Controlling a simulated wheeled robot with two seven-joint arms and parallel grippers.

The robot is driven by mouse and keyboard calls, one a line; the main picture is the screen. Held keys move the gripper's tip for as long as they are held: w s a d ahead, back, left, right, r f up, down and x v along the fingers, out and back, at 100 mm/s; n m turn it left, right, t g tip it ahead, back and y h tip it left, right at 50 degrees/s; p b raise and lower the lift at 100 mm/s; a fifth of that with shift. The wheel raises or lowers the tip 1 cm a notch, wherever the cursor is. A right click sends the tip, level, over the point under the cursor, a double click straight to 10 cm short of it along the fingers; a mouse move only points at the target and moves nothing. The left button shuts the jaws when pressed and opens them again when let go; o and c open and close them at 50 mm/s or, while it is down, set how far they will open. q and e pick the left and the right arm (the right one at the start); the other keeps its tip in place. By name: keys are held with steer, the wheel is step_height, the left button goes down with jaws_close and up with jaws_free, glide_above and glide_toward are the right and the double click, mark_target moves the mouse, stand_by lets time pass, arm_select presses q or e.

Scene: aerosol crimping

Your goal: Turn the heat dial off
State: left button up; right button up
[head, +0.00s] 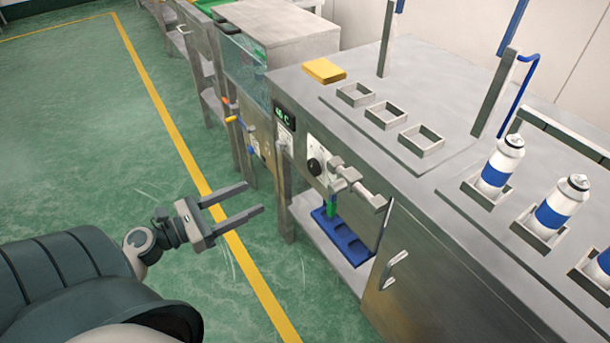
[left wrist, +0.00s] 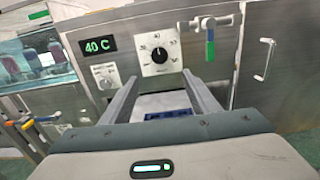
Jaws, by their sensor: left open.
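A black round dial knob (head: 313,167) sits on a white plate on the front of the steel bench. In the left wrist view the dial (left wrist: 160,55) has numbers around it and a pointer mark near the top. My left gripper (head: 254,198) is open and empty, out in front of the bench and apart from the dial. In the left wrist view its two fingers (left wrist: 160,77) reach up toward the panel below the dial. My right gripper is not in view.
A steel valve with a green-and-blue handle (left wrist: 210,42) juts out right of the dial. A cabinet handle (head: 394,268) is farther right. A blue tray (head: 342,238) lies on the shelf below. White-and-blue cans (head: 502,160) stand on top. The green floor at left is clear.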

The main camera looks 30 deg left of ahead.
arm_select(q)
steer(key=shift+w, duration=0.1)
steer(key=p, duration=0.4)
glide_toward(312, 170)
steer(key=x, duration=0.8)
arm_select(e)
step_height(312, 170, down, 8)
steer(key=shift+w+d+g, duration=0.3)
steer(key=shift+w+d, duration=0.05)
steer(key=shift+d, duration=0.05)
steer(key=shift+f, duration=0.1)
arm_select(q)
steer(key=c, duration=1)
